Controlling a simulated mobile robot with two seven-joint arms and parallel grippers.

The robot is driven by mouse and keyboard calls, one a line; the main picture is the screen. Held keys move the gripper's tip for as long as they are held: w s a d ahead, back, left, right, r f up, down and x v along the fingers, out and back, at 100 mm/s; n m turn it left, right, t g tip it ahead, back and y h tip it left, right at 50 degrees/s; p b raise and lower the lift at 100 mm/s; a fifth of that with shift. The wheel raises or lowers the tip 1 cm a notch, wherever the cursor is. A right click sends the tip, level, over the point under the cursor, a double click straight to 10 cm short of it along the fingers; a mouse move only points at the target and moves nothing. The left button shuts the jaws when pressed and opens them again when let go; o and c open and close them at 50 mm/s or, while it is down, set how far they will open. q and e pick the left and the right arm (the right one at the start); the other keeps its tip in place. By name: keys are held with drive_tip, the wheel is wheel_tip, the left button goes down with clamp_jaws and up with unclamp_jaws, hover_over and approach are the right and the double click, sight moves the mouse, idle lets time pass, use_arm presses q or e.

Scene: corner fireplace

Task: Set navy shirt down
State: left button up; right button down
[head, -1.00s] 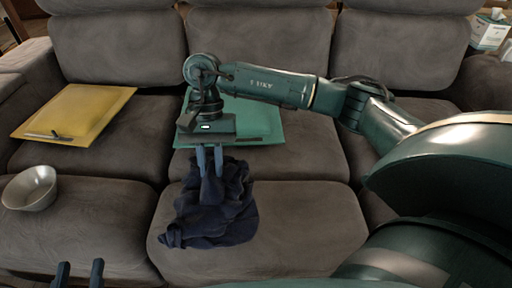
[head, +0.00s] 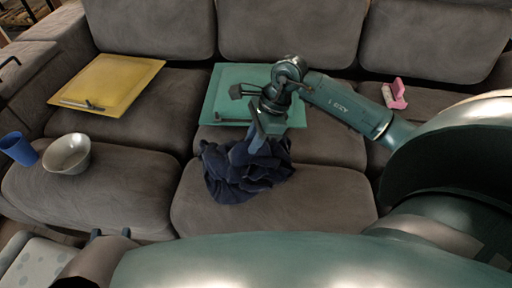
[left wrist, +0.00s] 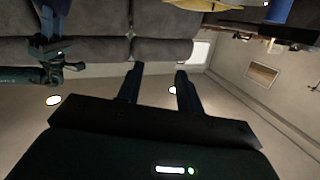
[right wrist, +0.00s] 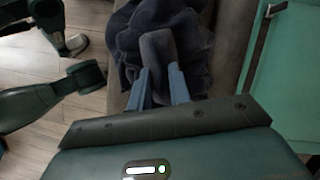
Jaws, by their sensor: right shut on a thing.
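The navy shirt (head: 232,182) is a crumpled dark bundle on the front of the middle sofa seat, just in front of the green board. My right gripper (head: 254,148) reaches down into its top and is shut on a fold of it. In the right wrist view the shirt (right wrist: 187,22) hangs around the fingertips (right wrist: 160,84). Whether the seat bears its full weight cannot be told. My left gripper (head: 111,234) is low in front of the sofa, away from the shirt. In the left wrist view its fingers (left wrist: 157,85) are apart with nothing between them.
The green board (head: 222,95) lies behind the shirt. A yellow board (head: 112,82) lies on the left seat, with a grey bowl (head: 67,153) and a blue cup (head: 18,149) nearer the left edge. A pink object (head: 398,96) is on the right seat. The middle seat's front right is clear.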

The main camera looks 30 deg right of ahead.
sight(247, 154)
use_arm(q)
drive_tip(key=shift+d+t+b, duration=0.15)
drive_tip(key=shift+t+b, duration=0.25)
use_arm(e)
drive_tip(key=shift+f, duration=1.85)
drive_tip(key=shift+f, duration=0.1)
drive_tip(key=c, duration=1.3)
unclamp_jaws()
use_arm(q)
drive_tip(key=shift+r, duration=0.1)
